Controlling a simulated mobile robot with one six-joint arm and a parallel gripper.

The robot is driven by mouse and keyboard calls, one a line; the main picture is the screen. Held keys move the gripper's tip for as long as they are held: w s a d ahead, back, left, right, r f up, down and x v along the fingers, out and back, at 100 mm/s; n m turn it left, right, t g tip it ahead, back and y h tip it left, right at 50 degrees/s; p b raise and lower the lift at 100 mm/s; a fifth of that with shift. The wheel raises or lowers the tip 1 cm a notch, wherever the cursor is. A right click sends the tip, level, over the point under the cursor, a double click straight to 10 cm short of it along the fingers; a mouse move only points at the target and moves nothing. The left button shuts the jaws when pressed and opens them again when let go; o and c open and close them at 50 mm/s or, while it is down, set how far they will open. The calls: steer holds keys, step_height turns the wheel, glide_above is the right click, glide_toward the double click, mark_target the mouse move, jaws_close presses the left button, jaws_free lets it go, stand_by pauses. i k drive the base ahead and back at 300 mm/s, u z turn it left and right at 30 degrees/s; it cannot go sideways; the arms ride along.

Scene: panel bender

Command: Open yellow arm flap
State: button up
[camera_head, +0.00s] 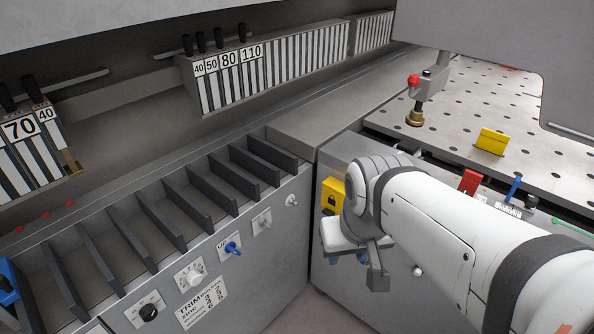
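A yellow upright piece (491,141) stands on the perforated table at the right. A second yellow piece, a box with a dark padlock-like mark (332,193), sits on the front of the right cabinet, partly hidden by my arm. I cannot tell which of them is the flap. My gripper (362,268) hangs in front of the right cabinet, below and right of the yellow box. One dark grey finger shows; the rest is mostly hidden, so its opening is unclear. I see nothing held in it.
A red-knobbed post (416,97) rises at the perforated table (548,112). A red lever (469,182) and a blue lever (514,188) stand at its front edge. The left cabinet carries a blue switch (232,248), knobs and slanted dark dividers (150,244). Floor shows between the cabinets.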

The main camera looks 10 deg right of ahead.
mark_target(332, 202)
steer(key=u, duration=0.35)
steer(key=k, duration=0.25)
steer(key=z, duration=2.4)
steer(key=k, duration=1.35)
steer(key=u, duration=0.45)
steer(key=i, duration=1)
steer(key=u, duration=0.05)
